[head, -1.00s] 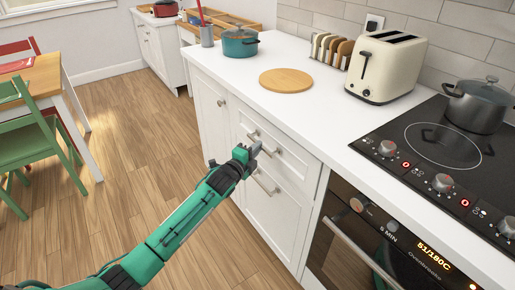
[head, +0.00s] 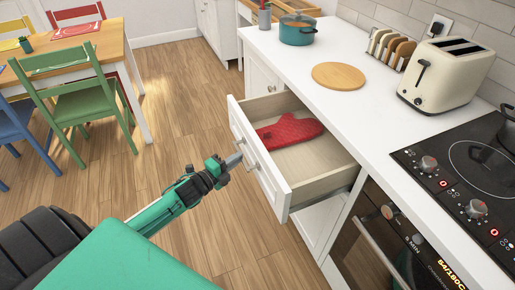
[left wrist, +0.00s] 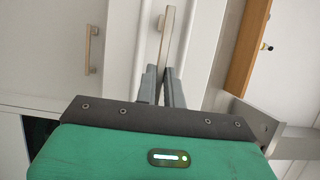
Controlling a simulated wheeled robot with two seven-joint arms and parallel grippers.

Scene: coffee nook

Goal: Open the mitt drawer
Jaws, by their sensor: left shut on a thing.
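The mitt drawer (head: 325,181) stands pulled well out of the white cabinet in the head view. A red oven mitt (head: 289,131) lies inside it toward the back left. My left gripper (head: 234,161) is at the drawer's front, shut on the bar handle (head: 252,150). In the left wrist view the fingers (left wrist: 162,88) close around the lower end of the handle (left wrist: 167,35). My right gripper is in neither view.
A lower cabinet front (head: 322,222) is below the drawer. The oven (head: 385,235) is close on the right. The counter holds a round wooden board (head: 339,76), a teal pot (head: 297,30) and a toaster (head: 440,74). A green chair (head: 75,100) stands left; the floor (head: 150,165) between is clear.

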